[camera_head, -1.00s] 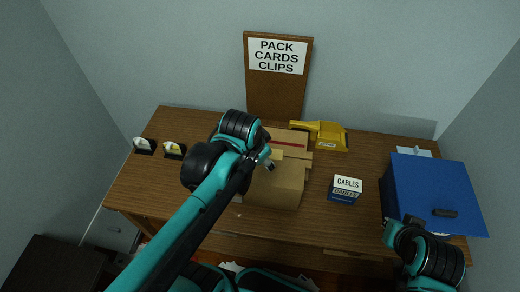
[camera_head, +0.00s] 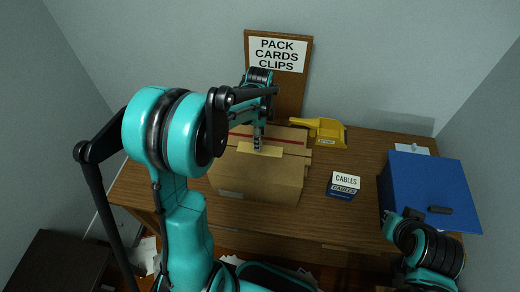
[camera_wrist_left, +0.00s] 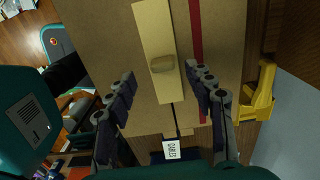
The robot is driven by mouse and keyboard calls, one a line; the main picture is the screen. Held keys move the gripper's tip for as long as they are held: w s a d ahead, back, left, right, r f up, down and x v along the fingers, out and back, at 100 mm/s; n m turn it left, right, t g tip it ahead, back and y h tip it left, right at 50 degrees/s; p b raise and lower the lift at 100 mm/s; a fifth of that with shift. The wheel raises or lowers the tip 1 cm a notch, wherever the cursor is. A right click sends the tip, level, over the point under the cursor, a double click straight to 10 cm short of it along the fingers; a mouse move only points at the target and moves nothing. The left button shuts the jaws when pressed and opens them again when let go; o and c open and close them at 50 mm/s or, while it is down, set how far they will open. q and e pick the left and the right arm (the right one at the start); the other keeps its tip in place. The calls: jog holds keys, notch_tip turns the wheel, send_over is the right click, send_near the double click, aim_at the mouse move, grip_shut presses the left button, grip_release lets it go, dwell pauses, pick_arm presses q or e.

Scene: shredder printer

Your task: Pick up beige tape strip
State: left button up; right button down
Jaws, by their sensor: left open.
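The beige tape strip (camera_head: 262,149) lies flat across the top of the cardboard box (camera_head: 258,183). In the left wrist view, the strip (camera_wrist_left: 152,32) runs along the box's lid seam and has a small raised tan tab (camera_wrist_left: 162,64). My left gripper (camera_head: 257,146) points down just above the strip. In the left wrist view, its two fingers (camera_wrist_left: 163,76) are spread apart on either side of the tab, with nothing between them gripped.
A red stripe (camera_wrist_left: 196,25) runs beside the strip on the box. A yellow tape dispenser (camera_head: 322,132) stands behind right, a CABLES box (camera_head: 343,186) to the right, and a blue bin (camera_head: 430,188) farther right. A PACK CARDS CLIPS board (camera_head: 277,58) stands behind.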

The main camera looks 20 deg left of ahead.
pick_arm(q)
jog(key=f+b, duration=0.1)
jog(key=f, duration=0.4)
jog(key=shift+w+b, duration=0.2)
jog(key=shift+b, duration=0.15)
jog(key=shift+r, duration=0.15)
jog(key=shift+c, duration=0.5)
jog(key=c, duration=1.1)
jog(key=shift+o, duration=0.2)
jog(key=shift+r+p, duration=0.3)
jog(key=shift+r, duration=0.25)
jog(key=r, duration=0.2)
jog(key=d+r+p, duration=0.1)
jog(key=r, duration=0.1)
jog(key=shift+s+d, duration=0.1)
jog(key=shift+d, duration=0.1)
jog(key=d+r+p, duration=0.2)
jog(key=d+r, duration=0.4)
jog(key=d, duration=0.4)
jog(key=shift+s+d+p, duration=0.15)
jog(key=shift+s+p, duration=0.2)
jog(key=shift+s, duration=0.1)
